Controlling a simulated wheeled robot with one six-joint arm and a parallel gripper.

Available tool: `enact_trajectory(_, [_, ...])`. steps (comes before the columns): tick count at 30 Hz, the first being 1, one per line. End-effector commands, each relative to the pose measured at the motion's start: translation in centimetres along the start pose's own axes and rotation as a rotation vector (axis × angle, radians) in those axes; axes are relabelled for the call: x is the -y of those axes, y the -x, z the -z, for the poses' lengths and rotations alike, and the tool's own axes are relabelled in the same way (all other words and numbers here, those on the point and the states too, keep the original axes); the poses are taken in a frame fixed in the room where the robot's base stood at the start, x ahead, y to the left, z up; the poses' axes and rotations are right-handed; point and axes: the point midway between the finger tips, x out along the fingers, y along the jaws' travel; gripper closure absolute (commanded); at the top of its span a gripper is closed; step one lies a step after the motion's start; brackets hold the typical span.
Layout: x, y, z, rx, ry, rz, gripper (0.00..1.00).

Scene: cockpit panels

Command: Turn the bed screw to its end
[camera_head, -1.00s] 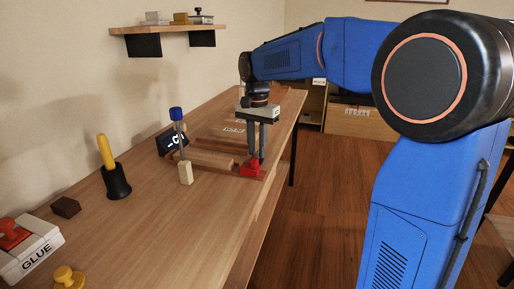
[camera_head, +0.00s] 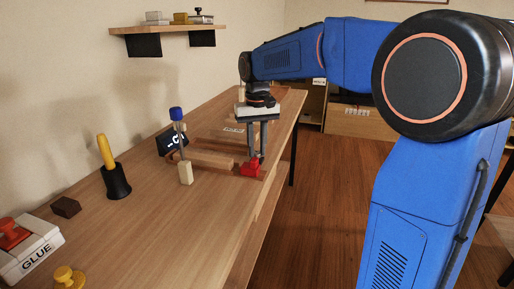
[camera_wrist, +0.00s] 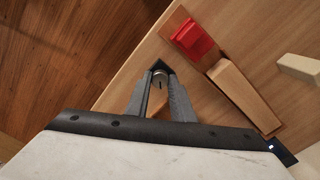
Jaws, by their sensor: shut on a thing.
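My gripper (camera_head: 257,153) points straight down at the near right end of a wooden fixture on the bench. In the wrist view its fingers (camera_wrist: 160,80) are shut on a small round grey metal head, seemingly the bed screw (camera_wrist: 160,76). The fingers stand on opposite sides of it and hide part of it. In the head view the screw is hidden behind the fingers and a red block (camera_head: 250,168). The red block (camera_wrist: 191,38) lies apart from the fingertips in the wrist view. A wooden bar (camera_head: 208,159) of the fixture lies beside it.
A blue-capped upright tool (camera_head: 178,125) and a dark display (camera_head: 171,142) stand left of the fixture. A yellow-handled tool (camera_head: 110,168), a dark block (camera_head: 66,207) and a glue box (camera_head: 30,247) are nearer. The bench's right edge is close to my gripper.

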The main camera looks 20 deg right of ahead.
Motion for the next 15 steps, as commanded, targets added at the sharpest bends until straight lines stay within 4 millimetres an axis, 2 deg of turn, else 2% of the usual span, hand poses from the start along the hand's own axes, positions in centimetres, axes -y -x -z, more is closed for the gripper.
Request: enact_trajectory(15, [0.01,0.05,0.01,-0.001,0.478,0.0,1.0])
